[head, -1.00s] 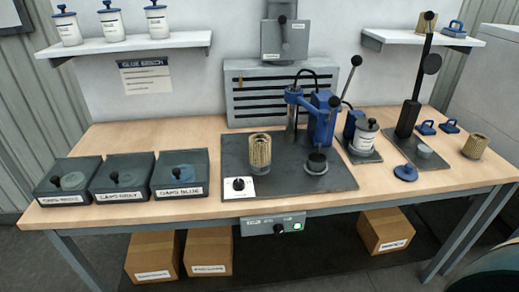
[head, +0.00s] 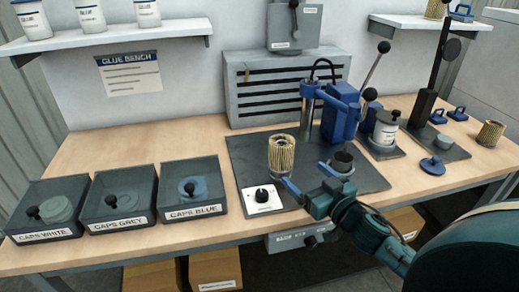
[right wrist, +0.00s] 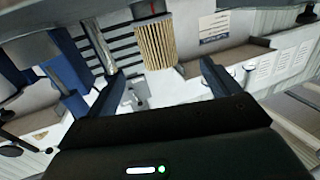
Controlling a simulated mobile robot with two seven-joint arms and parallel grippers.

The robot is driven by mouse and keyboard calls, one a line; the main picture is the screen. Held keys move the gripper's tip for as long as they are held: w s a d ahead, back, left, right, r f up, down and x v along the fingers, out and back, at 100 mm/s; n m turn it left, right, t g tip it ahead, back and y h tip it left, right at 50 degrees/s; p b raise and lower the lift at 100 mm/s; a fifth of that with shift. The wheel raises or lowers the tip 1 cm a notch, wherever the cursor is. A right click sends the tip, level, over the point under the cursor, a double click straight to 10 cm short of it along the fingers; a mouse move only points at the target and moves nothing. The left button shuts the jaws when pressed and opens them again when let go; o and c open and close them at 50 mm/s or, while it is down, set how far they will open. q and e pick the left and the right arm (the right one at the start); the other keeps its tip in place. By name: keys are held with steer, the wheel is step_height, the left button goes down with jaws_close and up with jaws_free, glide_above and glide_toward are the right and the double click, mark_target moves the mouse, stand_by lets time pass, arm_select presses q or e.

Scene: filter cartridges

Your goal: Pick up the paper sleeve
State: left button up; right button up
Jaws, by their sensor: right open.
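The paper sleeve (head: 282,155), a tan pleated cylinder, stands upright on the dark mat of the bench. My right gripper (head: 307,177) is open and empty, in front of the sleeve and a little to its right, with its fingers pointing toward it. In the right wrist view the sleeve (right wrist: 155,45) shows beyond the gap between the open fingers (right wrist: 160,82), and I see no contact. My left gripper is not in view.
A blue press (head: 338,112) stands behind and right of the sleeve. A dark cup (head: 343,158) is close to my right fingers. A white dial box (head: 262,199) is in front. Cap boxes (head: 195,187) line the left. Another pleated sleeve (head: 490,133) stands far right.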

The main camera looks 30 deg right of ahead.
mark_target(278, 139)
steer(key=shift+t, duration=0.3)
steer(key=w, duration=0.2)
steer(key=w+r, duration=0.1)
steer(key=w, duration=0.2)
steer(key=w+r, duration=0.1)
steer(key=w, duration=0.2)
steer(key=shift+d+p, duration=0.15)
steer(key=shift+p, duration=0.2)
steer(key=shift+w+p, duration=0.4)
steer(key=shift+w, duration=2.85)
steer(key=shift+c, duration=0.5)
steer(key=c, duration=1)
